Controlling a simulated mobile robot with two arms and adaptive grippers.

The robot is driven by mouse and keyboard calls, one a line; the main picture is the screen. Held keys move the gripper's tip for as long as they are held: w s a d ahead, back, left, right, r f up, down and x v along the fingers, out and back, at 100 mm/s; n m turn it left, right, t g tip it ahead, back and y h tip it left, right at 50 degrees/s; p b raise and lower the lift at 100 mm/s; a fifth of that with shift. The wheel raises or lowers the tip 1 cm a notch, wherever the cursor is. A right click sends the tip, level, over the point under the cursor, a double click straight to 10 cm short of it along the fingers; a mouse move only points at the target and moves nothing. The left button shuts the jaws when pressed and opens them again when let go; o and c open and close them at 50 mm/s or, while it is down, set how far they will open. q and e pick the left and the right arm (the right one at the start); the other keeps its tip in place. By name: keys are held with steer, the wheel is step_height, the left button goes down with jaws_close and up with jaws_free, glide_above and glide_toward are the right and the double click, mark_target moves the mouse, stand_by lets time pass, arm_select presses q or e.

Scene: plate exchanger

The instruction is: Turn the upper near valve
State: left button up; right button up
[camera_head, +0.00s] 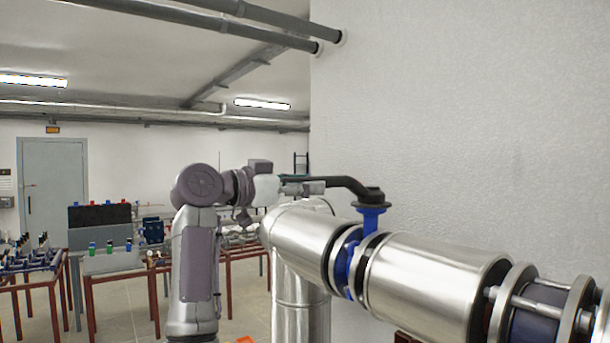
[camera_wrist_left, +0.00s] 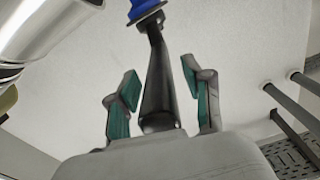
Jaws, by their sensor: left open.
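The upper near valve has a black lever handle (camera_head: 345,184) on a blue stem (camera_head: 371,218) that rises from the steel pipe. The lever points left from the stem in the head view. My left gripper (camera_head: 305,187) is at the free end of the lever. In the left wrist view the gripper (camera_wrist_left: 158,95) is open, with a green-padded finger on each side of the black lever (camera_wrist_left: 160,90). Gaps show between the fingers and the lever. The valve's blue part (camera_wrist_left: 142,8) shows at the top. My right gripper is not in view.
The large insulated steel pipe (camera_head: 430,285) runs below the lever, with a flanged joint (camera_head: 545,310) at right. A white wall (camera_head: 460,120) stands close behind. Benches with equipment (camera_head: 110,262) and a grey door (camera_head: 55,190) are far left.

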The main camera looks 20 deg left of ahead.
arm_select(q)
jaws_close()
stand_by(0.3)
steer(key=shift+s+d+f+b, duration=0.1)
steer(key=shift+d+f+b, duration=0.05)
steer(key=shift+d+b, duration=0.15)
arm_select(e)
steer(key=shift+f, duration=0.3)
